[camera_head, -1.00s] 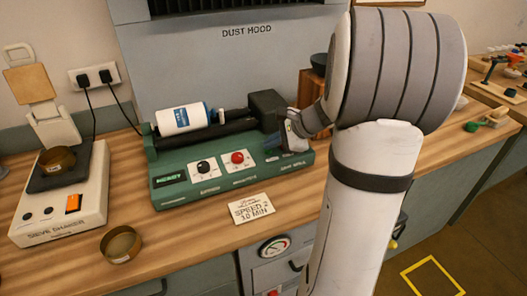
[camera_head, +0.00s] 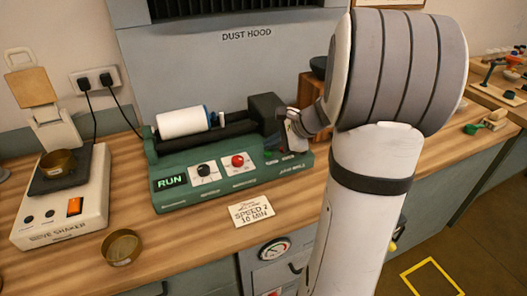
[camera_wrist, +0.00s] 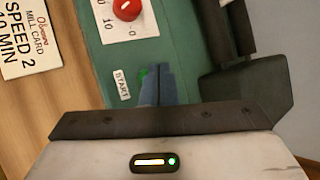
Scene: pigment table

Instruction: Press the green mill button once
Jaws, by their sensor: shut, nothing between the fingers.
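The green mill (camera_head: 160,198) stands on the wooden bench, with its display (camera_head: 171,181) reading RUN. A white jar (camera_head: 183,121) lies on its rollers. In the wrist view, the green button (camera_wrist: 143,75) shows as a small green patch beside the START label (camera_wrist: 121,84), mostly hidden behind my fingertips. My gripper (camera_wrist: 158,70) is shut and empty, its tips over or against the button; I cannot tell if they touch.
A black knob (camera_head: 204,169) and a red knob (camera_head: 238,160) sit on the mill's panel. A mill card (camera_head: 250,211) lies in front. The sieve shaker (camera_head: 85,205) and a brass pan (camera_head: 121,247) are to the left. Free bench lies between them and the mill.

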